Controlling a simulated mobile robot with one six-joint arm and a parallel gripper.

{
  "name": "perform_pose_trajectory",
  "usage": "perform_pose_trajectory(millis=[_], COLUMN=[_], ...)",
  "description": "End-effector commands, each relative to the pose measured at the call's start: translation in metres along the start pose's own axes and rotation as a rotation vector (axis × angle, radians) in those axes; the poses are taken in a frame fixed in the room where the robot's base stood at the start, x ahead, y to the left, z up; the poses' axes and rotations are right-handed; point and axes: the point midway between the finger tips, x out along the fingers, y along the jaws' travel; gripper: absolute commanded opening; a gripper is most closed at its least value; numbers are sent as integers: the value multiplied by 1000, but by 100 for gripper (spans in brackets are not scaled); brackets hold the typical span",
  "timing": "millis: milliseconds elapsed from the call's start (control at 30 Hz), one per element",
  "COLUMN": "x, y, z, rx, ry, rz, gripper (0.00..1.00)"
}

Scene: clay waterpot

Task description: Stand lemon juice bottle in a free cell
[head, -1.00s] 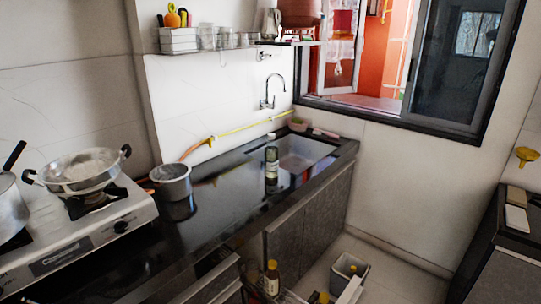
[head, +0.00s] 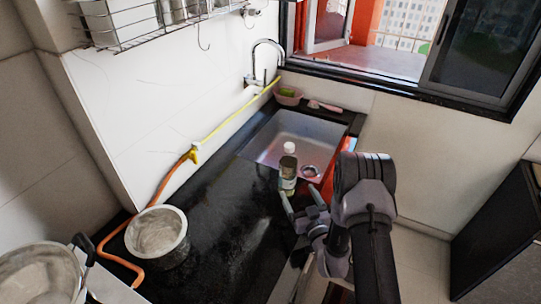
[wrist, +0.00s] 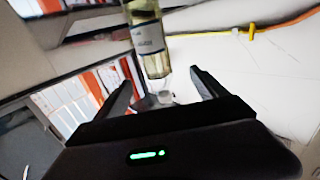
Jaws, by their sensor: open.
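The lemon juice bottle (head: 288,172), with a white cap, pale label and yellowish liquid, stands upright on the dark counter beside the sink's near edge. I cannot tell whether a finger touches the bottle. No cells are clearly visible now.
The sink (head: 304,140) lies behind the bottle, with a faucet (head: 268,60) at the wall. A metal pot (head: 157,236) stands on the counter at left, near an orange-yellow hose (head: 194,154). A wire rack (head: 140,20) hangs above. The counter between pot and bottle is clear.

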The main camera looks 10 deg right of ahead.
Motion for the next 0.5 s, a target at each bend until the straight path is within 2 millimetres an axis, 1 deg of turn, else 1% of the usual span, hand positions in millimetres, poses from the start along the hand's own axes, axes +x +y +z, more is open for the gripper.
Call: perform_pose_trajectory(millis=[67,200,300,400,500], x=[18,62,89,108,118], y=[-2,-1,-1,-1,0], z=[0,1,0,0,-2], rx=[-3,-3,-3,-3,-3], ry=[6,7,5,3,3], rz=[-5,-4,-4,-4,-3], gripper=[82,82,82,82,82])
